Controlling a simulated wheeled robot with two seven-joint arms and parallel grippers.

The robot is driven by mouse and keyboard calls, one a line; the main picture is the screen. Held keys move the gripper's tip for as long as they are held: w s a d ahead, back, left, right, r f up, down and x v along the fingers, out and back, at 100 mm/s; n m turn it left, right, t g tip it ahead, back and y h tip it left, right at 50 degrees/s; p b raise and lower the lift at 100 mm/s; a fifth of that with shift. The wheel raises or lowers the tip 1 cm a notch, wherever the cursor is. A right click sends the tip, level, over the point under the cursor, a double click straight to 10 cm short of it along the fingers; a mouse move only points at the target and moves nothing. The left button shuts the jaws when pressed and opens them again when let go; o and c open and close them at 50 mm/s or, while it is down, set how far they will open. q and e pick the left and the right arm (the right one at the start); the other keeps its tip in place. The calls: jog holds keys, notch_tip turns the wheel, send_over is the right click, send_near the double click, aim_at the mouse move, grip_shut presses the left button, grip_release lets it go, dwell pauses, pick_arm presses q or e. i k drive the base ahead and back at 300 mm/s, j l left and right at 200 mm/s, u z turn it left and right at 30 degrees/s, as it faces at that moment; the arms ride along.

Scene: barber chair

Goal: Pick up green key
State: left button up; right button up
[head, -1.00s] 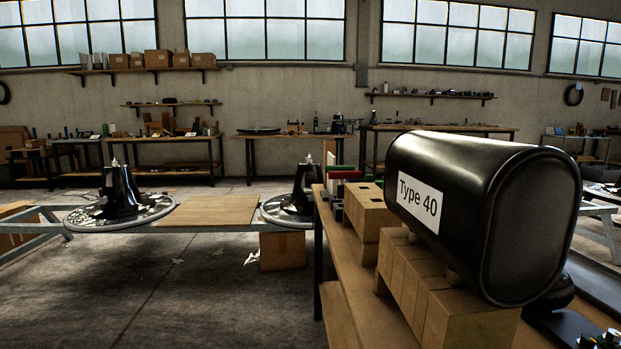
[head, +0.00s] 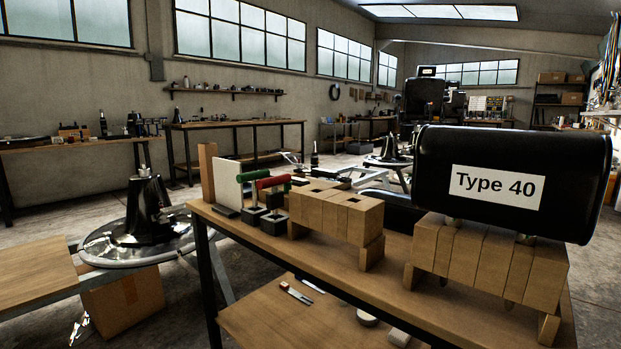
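A green T-shaped handle, which looks like the green key (head: 260,160), stands upright towards the left end of the wooden workbench (head: 330,262) in the head view. Its lower end is at a small dark block (head: 254,214). A similar red-handled key (head: 273,182) stands right beside it, partly overlapping it, over another dark block (head: 274,222). Neither of my grippers is in view.
A white panel (head: 228,185) stands just left of the keys. A wooden block with square holes (head: 335,215) is to their right. A black "Type 40" cushion (head: 575,185) rests on wooden blocks further right. A chair base (head: 150,235) stands left of the bench.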

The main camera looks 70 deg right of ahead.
aim_at(254, 176)
jog(key=i+l+z, duration=0.2)
jog(key=i+z, duration=0.15)
jog(key=i, duration=0.35)
jog(key=i+z, duration=0.35)
jog(key=i, duration=0.35)
jog(key=i+u, duration=0.45)
jog(key=i+l+u, duration=0.15)
jog(key=u, duration=0.3)
jog(key=i+l+u, duration=0.1)
jog(key=u, duration=0.6)
jog(key=l+u, duration=0.15)
jog(key=u, duration=0.55)
jog(key=l+u, duration=0.2)
jog(key=u, duration=0.5)
jog(key=l+u, duration=0.2)
jog(key=u, duration=0.5)
jog(key=l+u, duration=0.15)
jog(key=u, duration=0.55)
jog(key=k+l+u, duration=0.1)
jog(key=u, duration=0.6)
jog(key=k+u, duration=0.15)
jog(key=u, duration=0.6)
jog(key=k+u, duration=0.1)
jog(key=u, duration=0.6)
